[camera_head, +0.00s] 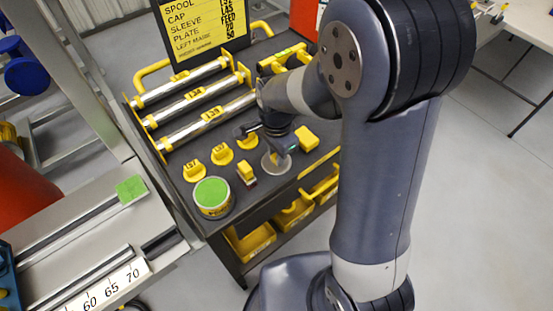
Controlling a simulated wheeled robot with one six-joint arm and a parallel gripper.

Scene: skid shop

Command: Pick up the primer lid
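A grey round disc (271,165), which looks like the primer lid, lies on the dark cart top near its front edge. My gripper (279,147) points down right over it and covers part of it. The fingers are small and dark here, so I cannot tell whether they touch the disc or are open or shut. An open can (213,198) with a green top face and a yellow band, likely the primer, stands to the left at the cart's front corner.
Close around the gripper stand a yellow block (307,139), a small yellow-topped piece (246,173) and yellow numbered tags (222,154). Metal tubes lie in a yellow rack (160,146) behind. A sign (205,30) stands at the back. A bench with a ruler (110,284) is at left.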

